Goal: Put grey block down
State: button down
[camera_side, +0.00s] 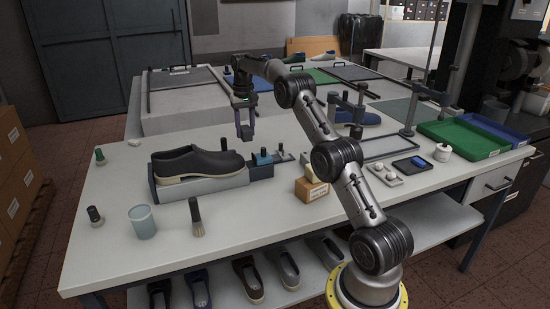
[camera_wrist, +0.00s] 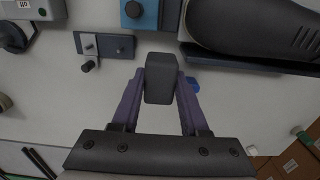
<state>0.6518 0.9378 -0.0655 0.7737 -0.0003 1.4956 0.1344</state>
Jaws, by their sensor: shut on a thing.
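The grey block (camera_wrist: 160,80) is a dark box held between the two purple fingers of my gripper (camera_wrist: 160,95) in the wrist view. In the side view my gripper (camera_side: 245,120) points down over the white table, behind the dark shoe, and the block at its tips is too small to make out clearly. The block looks to be above the table top; how high I cannot tell.
A black shoe (camera_side: 195,161) sits on a grey stand, with a blue fixture (camera_side: 262,160) at its right. A cup (camera_side: 143,222), a brush (camera_side: 196,218), a wooden block (camera_side: 311,189) and a green tray (camera_side: 463,139) are on the table. White table shows around the held block.

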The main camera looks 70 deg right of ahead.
aim_at(247, 158)
notch_tip(247, 158, down, 11)
dwell(0.6)
jog(key=shift+f, duration=0.2)
jog(key=c, duration=0.7)
grip_release()
jog(key=shift+r, duration=0.15)
